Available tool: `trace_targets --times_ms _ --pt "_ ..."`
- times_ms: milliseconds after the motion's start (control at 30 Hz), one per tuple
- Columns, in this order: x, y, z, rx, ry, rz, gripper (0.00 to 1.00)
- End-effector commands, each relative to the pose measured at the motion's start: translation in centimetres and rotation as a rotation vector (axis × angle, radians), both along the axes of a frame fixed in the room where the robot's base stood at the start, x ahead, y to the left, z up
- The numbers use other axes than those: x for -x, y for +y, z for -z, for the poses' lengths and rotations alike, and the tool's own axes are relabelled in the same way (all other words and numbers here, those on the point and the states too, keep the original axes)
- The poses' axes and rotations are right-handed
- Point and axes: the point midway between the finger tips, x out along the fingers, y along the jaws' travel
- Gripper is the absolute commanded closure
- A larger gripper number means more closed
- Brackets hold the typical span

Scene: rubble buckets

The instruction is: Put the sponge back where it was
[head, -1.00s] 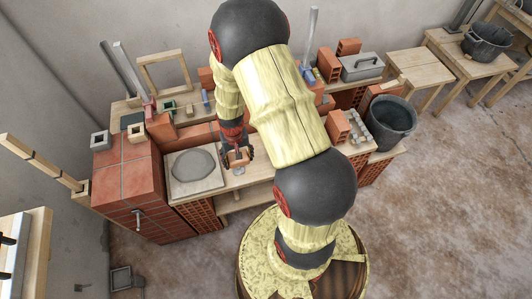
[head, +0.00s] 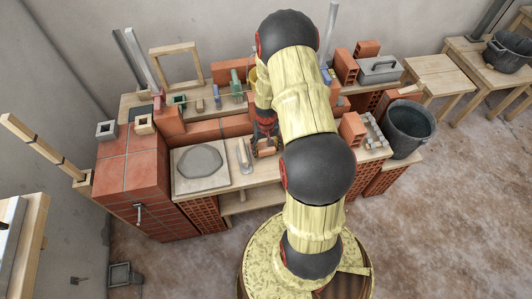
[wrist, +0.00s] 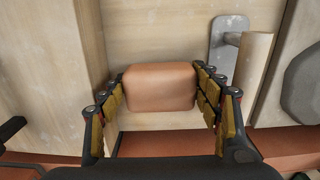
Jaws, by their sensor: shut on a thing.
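The sponge (wrist: 160,88) is a rounded orange-brown block in the wrist view. My gripper (wrist: 158,80) is shut on it, with a finger pad against each short side. In the head view my gripper (head: 265,146) points down over the pale wooden bench (head: 232,190), and the sponge shows only as a small orange patch there, partly covered by my fingers. I cannot tell whether the sponge touches the bench top.
A trowel with a wooden handle (head: 244,157) lies just left of my gripper; the handle also shows in the wrist view (wrist: 252,70). Further left is a board (head: 182,187) with a grey mortar patch. Bricks (head: 352,128) and a black bucket (head: 409,128) stand to the right.

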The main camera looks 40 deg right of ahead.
Motion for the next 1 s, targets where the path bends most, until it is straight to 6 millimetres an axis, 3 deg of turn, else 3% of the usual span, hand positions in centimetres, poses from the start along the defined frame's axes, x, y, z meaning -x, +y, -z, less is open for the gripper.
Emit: trace_targets --times_ms 33,100,500,533,833,1000 --pt "0.12 0.12 1.43 -0.002 0.003 0.000 0.65" --pt "0.12 0.12 2.08 -0.002 0.003 0.000 0.65" --pt "0.11 0.13 2.31 -0.002 0.003 0.000 0.65" --pt "0.12 0.12 2.27 -0.002 0.003 0.000 0.35" --pt "0.12 0.12 2.22 -0.002 0.003 0.000 0.18" --pt "0.12 0.12 2.22 -0.002 0.003 0.000 0.18"
